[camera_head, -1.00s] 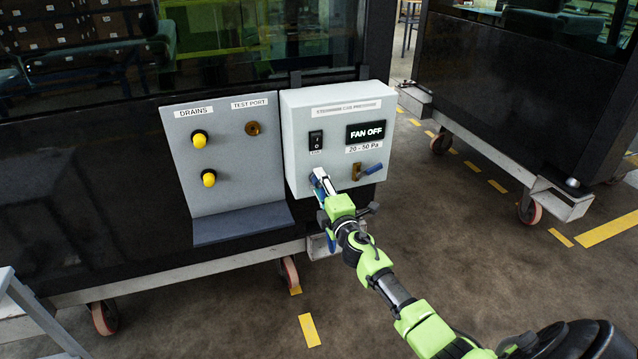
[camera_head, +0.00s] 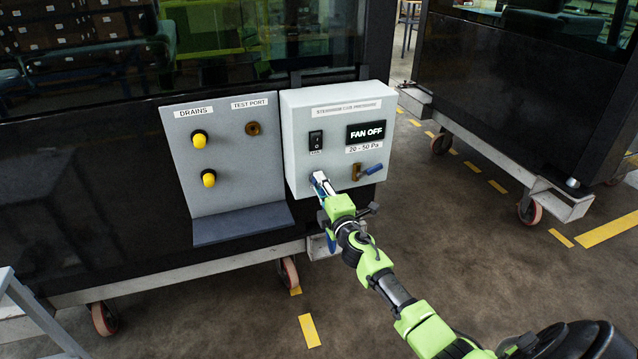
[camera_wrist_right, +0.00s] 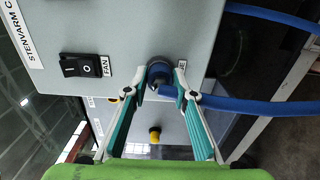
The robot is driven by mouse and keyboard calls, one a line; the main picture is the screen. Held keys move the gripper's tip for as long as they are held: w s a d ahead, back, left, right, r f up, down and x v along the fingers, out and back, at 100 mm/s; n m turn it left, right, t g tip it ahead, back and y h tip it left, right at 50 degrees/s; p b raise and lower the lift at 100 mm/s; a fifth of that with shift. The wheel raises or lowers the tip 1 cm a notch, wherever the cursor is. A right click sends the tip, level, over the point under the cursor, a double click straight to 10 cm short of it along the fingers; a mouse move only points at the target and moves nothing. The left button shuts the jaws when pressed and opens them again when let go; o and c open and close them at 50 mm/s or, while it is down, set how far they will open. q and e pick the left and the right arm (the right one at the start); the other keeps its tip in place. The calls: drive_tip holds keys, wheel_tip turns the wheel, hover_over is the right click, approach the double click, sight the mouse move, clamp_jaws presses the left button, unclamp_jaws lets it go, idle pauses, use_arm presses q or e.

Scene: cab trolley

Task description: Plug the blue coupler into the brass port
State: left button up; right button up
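The blue coupler (camera_wrist_right: 160,76) sits at the front of the grey control box, with a blue hose (camera_wrist_right: 250,105) running off to the right in the right wrist view. My right gripper (camera_wrist_right: 160,88) has its two fingertips against either side of the coupler. In the head view my right gripper (camera_head: 321,180) is at the lower left of the box and mostly covers the coupler. The brass port (camera_head: 253,129) is on the grey panel to the left, under the TEST PORT label, with nothing in it. My left gripper is not in view.
Two yellow-capped drains (camera_head: 200,139) are left of the port. A ledge (camera_head: 243,223) juts out below the panel. The space before the panel is clear.

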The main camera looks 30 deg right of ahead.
clamp_jaws()
drive_tip(key=shift+s, duration=0.1)
drive_tip(key=shift+s+a+f, duration=0.1)
drive_tip(key=shift+p+v, duration=0.65)
drive_tip(key=shift+v, duration=2.1)
